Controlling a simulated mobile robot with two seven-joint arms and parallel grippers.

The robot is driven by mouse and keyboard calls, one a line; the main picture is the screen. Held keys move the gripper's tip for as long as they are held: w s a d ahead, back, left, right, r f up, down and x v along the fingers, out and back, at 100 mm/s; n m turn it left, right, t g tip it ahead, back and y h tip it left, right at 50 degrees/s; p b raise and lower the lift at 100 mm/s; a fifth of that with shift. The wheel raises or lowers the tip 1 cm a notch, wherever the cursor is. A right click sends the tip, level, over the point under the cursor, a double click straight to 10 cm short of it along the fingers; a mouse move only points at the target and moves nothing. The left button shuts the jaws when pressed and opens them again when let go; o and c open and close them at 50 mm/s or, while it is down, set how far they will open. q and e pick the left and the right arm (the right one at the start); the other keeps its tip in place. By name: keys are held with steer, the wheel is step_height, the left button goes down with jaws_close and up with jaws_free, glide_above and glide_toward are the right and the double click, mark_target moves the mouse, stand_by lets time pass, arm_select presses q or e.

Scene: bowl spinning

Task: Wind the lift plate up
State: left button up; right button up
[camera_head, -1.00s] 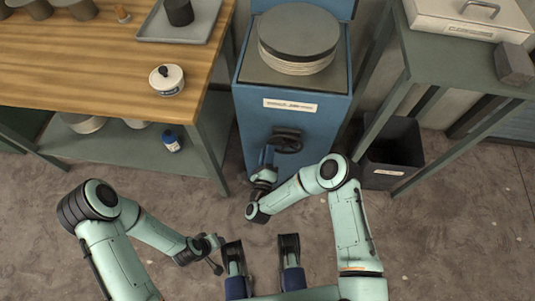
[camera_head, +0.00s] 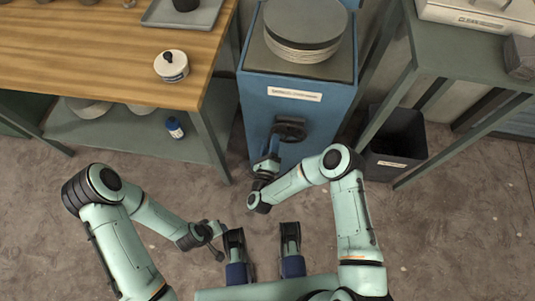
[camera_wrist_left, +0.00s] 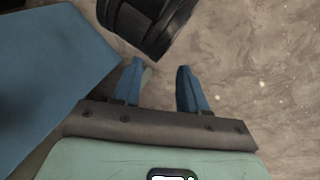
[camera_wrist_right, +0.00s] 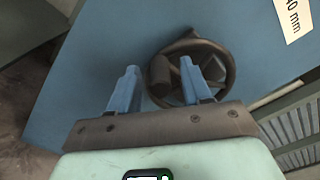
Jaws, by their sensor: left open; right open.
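A blue cabinet (camera_head: 270,85) bears a round stack of pale plates with a grey disc (camera_head: 303,20) on top. Its front has a dark handwheel (camera_head: 290,129), which fills the middle of the right wrist view (camera_wrist_right: 222,52) and has a short knob (camera_wrist_right: 160,74). My right gripper (camera_head: 272,147) is open at the wheel's lower left. In the right wrist view its fingers (camera_wrist_right: 160,85) stand either side of the knob; contact cannot be told. My left gripper (camera_head: 218,240) is open and empty over the floor, left of the cabinet; its fingers (camera_wrist_left: 160,78) show apart.
A wooden-topped bench (camera_head: 110,60) stands left, with a lidded white pot (camera_head: 172,68) near its edge and a blue bottle (camera_head: 175,128) on its lower shelf. A green-grey table (camera_head: 460,65) and a dark bin (camera_head: 398,140) stand right. The floor in front is clear.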

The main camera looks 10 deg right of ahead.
arm_select(q)
steer(key=s+d+r+g+h+p, duration=0.1)
steer(key=s+d+r+g+p, duration=0.2)
steer(key=s+r+p, duration=0.6)
steer(key=w+r+p, duration=0.4)
steer(key=r+p, duration=0.7)
steer(key=r, duration=0.1)
steer(key=shift+w+m, duration=0.25)
steer(key=shift+m, duration=0.05)
arm_select(e)
steer(key=v, duration=1.2)
steer(key=shift+s, duration=0.4)
arm_select(q)
steer(key=shift+d, duration=0.1)
arm_select(e)
steer(key=shift+a, duration=0.1)
